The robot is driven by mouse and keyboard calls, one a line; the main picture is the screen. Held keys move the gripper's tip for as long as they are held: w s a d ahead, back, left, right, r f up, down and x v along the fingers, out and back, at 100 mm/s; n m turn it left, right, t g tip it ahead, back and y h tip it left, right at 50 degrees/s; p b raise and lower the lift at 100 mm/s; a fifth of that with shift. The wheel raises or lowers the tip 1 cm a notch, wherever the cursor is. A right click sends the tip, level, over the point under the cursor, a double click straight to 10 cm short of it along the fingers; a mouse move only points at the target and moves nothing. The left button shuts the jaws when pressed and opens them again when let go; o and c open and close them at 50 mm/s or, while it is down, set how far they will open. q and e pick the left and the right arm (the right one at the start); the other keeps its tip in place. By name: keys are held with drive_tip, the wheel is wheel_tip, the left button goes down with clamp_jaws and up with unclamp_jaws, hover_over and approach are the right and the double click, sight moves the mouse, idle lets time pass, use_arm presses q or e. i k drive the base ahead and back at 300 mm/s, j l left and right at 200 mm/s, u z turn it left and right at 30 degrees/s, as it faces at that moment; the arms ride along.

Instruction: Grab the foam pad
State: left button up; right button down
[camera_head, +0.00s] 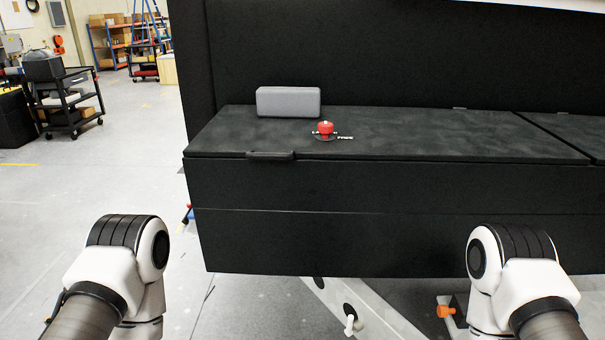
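The foam pad (288,102) looks like a grey rectangular block. It stands on the black chassis top (420,130), toward the back left, close to the dark upright panel behind it. Parts of both my arms show at the lower left and lower right of the view, well in front of the chassis and apart from the pad. Neither gripper's fingers are in view.
A red knob-like object (325,128) sits on the top just right of and in front of the pad. A handle (271,155) is on the front edge. A black cart (62,95) and shelves (112,40) stand at the back left. The floor at left is mostly clear.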

sight(274, 101)
drive_tip(key=i+j+z, duration=0.2)
drive_tip(key=j, duration=0.2)
drive_tip(key=j+z, duration=0.2)
drive_tip(key=j, duration=0.25)
drive_tip(key=i+j+z, duration=0.15)
drive_tip(key=j, duration=0.3)
